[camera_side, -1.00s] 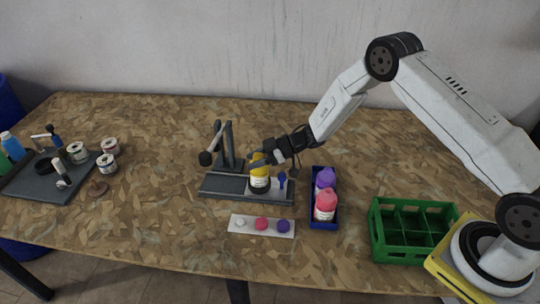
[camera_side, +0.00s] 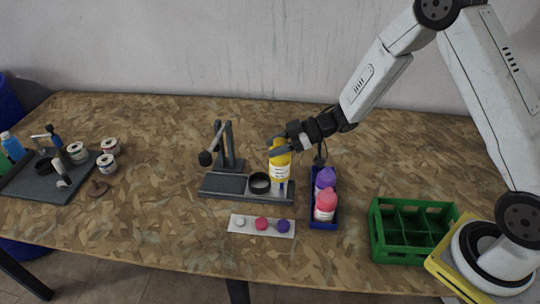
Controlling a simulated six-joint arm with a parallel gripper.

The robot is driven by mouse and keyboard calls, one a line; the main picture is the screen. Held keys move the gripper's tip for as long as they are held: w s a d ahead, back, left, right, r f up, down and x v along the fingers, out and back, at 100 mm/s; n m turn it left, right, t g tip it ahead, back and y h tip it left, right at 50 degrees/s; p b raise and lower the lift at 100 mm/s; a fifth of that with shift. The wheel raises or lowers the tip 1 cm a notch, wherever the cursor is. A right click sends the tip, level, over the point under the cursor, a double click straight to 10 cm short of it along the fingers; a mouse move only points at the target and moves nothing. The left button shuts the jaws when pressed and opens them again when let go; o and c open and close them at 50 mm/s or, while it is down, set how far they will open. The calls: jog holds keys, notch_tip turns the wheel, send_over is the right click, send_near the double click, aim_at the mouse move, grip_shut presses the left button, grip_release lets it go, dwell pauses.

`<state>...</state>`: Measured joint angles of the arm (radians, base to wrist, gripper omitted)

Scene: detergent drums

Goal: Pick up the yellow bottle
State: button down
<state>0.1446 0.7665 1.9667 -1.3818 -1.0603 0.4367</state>
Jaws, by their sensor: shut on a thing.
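The yellow bottle (camera_side: 280,160) has a white label and is upright. My gripper (camera_side: 280,150) is shut on its upper part and comes in from the right. The bottle appears raised above the right end of the dark grey fixture (camera_side: 224,184). A black ring (camera_side: 259,183) on the fixture stands empty, just left of the bottle's lower end. The bottle partly covers a small blue and white item at the fixture's right end.
A blue tray (camera_side: 324,224) holds a purple bottle (camera_side: 326,178) and a pink-red bottle (camera_side: 326,205). An empty divided green crate (camera_side: 412,230) stands further right. A white strip (camera_side: 262,226) with coloured caps lies in front. Jars (camera_side: 107,163) stand at the left.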

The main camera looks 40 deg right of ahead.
jog(key=s+r, duration=0.2)
jog(key=s, duration=0.4)
jog(key=shift+d+r, duration=0.35)
jog(key=shift+d, duration=0.05)
